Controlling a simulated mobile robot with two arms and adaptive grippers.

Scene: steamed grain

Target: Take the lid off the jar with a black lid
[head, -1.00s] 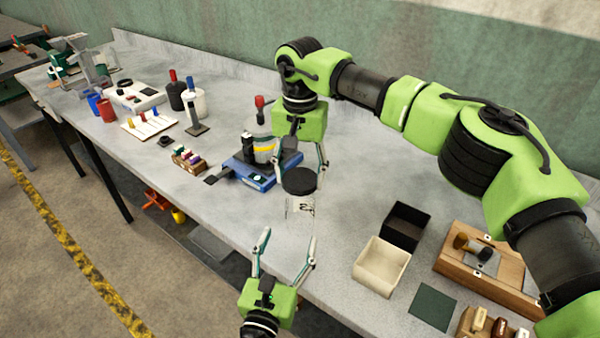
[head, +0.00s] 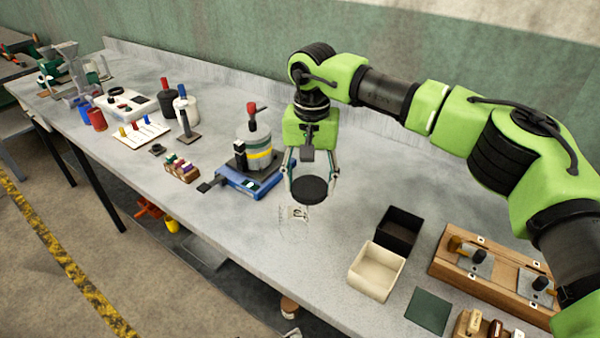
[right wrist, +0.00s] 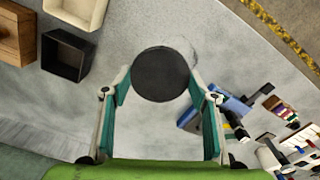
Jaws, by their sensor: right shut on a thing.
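The black lid (head: 309,190) is a flat dark disc held between the fingers of my right gripper (head: 310,184). It also shows in the right wrist view (right wrist: 160,74), with the right gripper's fingers (right wrist: 160,88) on either side. The clear glass jar (head: 297,213) stands on the bench under and slightly left of the lid; its label shows, but its glass is faint. In the wrist view a pale rim arc shows past the lid's upper right edge, so the lid appears off-centre and above the jar. Of my left gripper (head: 291,334), perhaps only a tip shows at the bottom edge.
A blue device (head: 240,183) carrying a striped canister is left of the jar. A black box (head: 400,228) and a cream box (head: 376,270) stand to the right, with a wooden fixture (head: 490,281) beyond. Bench between jar and boxes is clear.

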